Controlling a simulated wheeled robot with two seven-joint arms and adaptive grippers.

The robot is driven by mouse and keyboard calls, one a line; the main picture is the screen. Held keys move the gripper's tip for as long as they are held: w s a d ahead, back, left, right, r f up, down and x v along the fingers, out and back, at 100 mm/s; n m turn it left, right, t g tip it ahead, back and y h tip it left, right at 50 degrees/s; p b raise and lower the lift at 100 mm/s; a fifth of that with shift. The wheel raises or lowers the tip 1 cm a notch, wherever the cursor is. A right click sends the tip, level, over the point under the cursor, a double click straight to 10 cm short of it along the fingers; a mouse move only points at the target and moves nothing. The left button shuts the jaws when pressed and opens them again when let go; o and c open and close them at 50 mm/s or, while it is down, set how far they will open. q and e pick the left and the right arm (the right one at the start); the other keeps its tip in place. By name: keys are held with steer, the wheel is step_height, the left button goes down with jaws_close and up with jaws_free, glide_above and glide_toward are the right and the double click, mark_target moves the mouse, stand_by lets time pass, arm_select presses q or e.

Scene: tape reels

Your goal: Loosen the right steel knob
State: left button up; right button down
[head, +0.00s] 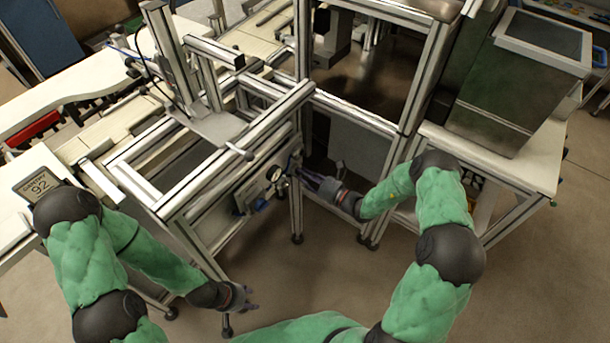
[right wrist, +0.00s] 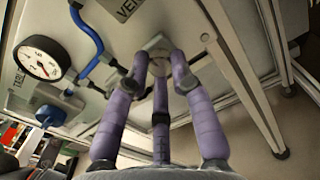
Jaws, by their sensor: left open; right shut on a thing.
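The right steel knob (right wrist: 158,50) shows as a pale round piece on the panel at the top middle of the right wrist view, partly hidden by my fingers. My right gripper (right wrist: 160,72) is shut on it, its purple fingertips closed around its sides. In the head view my right gripper (head: 306,181) reaches in from the right to the panel's right end, and the knob is too small to tell there. My left gripper (head: 246,297) is open and empty, low in front of the frame, away from the panel.
Left of the knob on the panel (head: 232,200) are a white dial gauge (right wrist: 40,58), a blue hose (right wrist: 88,35) and a blue knob (right wrist: 50,115). An aluminium frame post (head: 296,208) stands close to my right gripper. The floor in front is clear.

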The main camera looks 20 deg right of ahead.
steer(key=shift+f, duration=0.1)
steer(key=shift+n+b, duration=0.85)
steer(key=shift+n, duration=7.15)
steer(key=shift+d, duration=0.1)
steer(key=c, duration=1.1)
jaws_free()
steer(key=shift+o, duration=0.2)
